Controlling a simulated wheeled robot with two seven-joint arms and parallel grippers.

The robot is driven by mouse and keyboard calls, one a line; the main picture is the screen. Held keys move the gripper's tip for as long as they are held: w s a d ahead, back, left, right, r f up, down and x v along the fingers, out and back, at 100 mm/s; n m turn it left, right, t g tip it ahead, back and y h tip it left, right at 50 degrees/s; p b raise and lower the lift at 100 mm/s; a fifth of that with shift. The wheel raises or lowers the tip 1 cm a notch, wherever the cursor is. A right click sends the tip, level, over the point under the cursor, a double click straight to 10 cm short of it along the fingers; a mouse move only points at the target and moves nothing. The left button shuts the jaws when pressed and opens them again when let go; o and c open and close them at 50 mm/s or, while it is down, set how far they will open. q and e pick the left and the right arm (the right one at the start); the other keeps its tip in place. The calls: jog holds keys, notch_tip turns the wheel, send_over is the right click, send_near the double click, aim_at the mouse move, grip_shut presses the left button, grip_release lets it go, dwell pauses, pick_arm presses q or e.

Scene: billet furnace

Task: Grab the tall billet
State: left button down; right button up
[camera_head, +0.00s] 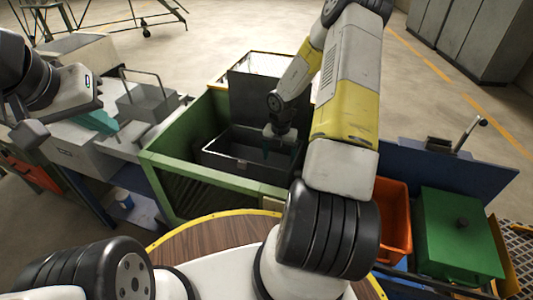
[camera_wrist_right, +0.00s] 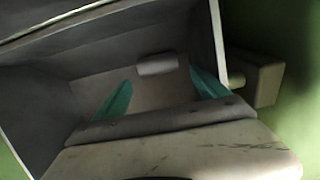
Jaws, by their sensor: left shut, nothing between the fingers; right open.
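My right gripper (camera_head: 268,148) reaches down into a grey metal bin (camera_head: 225,155) inside a green-framed box. In the right wrist view its two teal fingers (camera_wrist_right: 162,94) are spread apart and empty. A pale, short cylinder (camera_wrist_right: 157,65), possibly a billet, shows beyond and between the fingertips, apart from them. I cannot tell whether it is the tall billet. No billet can be made out in the head view, where the bin wall and my right arm hide part of the inside. My left gripper (camera_head: 97,121) is shut and empty over the grey workbench at left.
The green-framed box (camera_head: 165,172) surrounds the bin. A grey basket with a handle (camera_head: 148,102) stands on the left bench. An orange bin (camera_head: 396,215) and a green lidded box (camera_head: 458,235) are at right. Open floor lies behind; grey cabinets (camera_head: 455,38) stand at back right.

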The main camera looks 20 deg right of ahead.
jog(key=f, duration=0.6)
jog(key=shift+w+a+f, duration=0.1)
jog(key=shift+w+f, duration=0.1)
jog(key=shift+f, duration=0.15)
grip_shut()
